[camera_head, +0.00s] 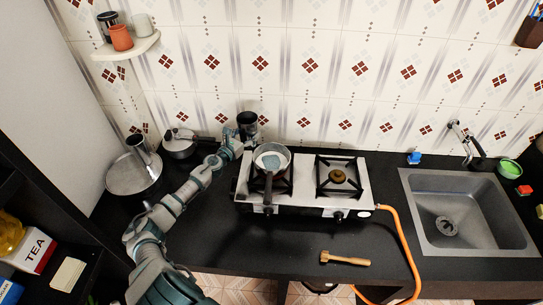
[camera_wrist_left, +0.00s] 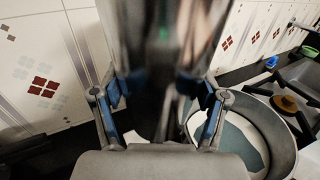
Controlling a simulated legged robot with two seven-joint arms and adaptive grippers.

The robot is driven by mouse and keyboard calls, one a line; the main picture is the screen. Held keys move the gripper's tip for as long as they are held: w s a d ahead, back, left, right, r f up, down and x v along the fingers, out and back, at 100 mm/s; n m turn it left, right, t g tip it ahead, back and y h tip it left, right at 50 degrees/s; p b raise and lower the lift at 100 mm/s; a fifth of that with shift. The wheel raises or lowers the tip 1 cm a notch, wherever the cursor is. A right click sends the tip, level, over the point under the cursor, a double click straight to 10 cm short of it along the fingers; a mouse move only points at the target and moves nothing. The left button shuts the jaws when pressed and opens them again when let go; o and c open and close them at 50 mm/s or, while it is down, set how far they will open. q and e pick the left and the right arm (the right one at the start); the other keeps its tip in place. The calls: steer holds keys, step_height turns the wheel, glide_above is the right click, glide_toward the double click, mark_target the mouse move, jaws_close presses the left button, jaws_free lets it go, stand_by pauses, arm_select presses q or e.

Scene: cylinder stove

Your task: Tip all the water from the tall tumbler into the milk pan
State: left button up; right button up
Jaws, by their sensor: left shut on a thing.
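My left gripper (camera_head: 240,138) is shut on the tall tumbler (camera_head: 248,119), just behind and left of the milk pan. In the left wrist view the shiny tumbler (camera_wrist_left: 165,45) stands between the two fingers (camera_wrist_left: 160,112), close to the camera and blurred. It looks roughly upright; its water cannot be made out. The milk pan (camera_head: 287,156) sits on the left burner with its dark handle toward the front. A blue-grey patch that looks like liquid shows inside it. The pan (camera_wrist_left: 284,128) is at the lower right in the left wrist view. My right gripper is not seen.
The two-burner stove (camera_head: 305,196) has its right burner (camera_head: 338,177) empty. Pots (camera_head: 133,176) stand at the left, and a wooden brush (camera_head: 345,258) lies in front. An orange hose (camera_head: 398,240) runs beside the sink (camera_head: 470,205). Tiled wall is close behind.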

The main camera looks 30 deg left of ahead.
mark_target(253, 120)
arm_select(q)
steer(key=shift+r, duration=0.15)
step_height(253, 120, up, 4)
steer(key=p, duration=0.3)
steer(key=shift+p, duration=0.4)
